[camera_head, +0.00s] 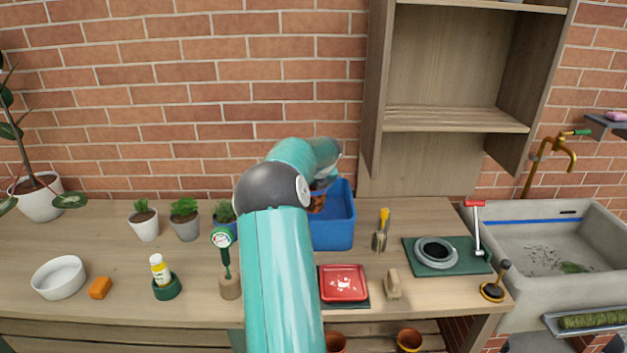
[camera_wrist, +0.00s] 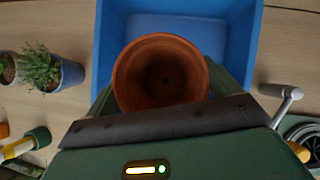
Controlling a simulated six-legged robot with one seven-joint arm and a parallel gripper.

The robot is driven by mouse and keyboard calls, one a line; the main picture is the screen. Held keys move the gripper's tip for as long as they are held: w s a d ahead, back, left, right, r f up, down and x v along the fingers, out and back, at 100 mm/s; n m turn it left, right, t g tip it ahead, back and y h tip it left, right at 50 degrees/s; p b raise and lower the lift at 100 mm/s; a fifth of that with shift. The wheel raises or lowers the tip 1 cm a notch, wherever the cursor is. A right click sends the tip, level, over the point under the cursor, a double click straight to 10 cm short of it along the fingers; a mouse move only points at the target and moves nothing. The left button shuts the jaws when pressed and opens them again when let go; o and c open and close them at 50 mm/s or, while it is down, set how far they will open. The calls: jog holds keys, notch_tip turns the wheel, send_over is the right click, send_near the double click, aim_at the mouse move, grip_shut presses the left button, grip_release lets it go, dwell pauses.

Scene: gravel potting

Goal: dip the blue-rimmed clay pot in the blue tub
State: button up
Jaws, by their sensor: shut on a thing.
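An orange-brown clay pot (camera_wrist: 160,75) is between my gripper's fingers (camera_wrist: 165,88) in the wrist view, with its open mouth and dark inside facing the camera. I see no blue on its rim. My gripper is shut on it. The blue tub (camera_head: 333,236) stands on the bench, and its wall also shows around the pot in the wrist view (camera_wrist: 244,30). In the head view my arm hides most of the gripper and part of the tub; a bit of the pot (camera_head: 317,203) shows at the tub's left side. I cannot tell how deep the pot sits.
Potted plants (camera_head: 185,219) stand left of the tub. A grey ring on a green mat (camera_head: 447,254) and a sink (camera_head: 560,240) are farther right. A wooden shelf (camera_head: 455,119) hangs above.

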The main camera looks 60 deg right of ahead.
jog(key=shift+f, duration=4.6)
jog(key=shift+f, duration=0.15)
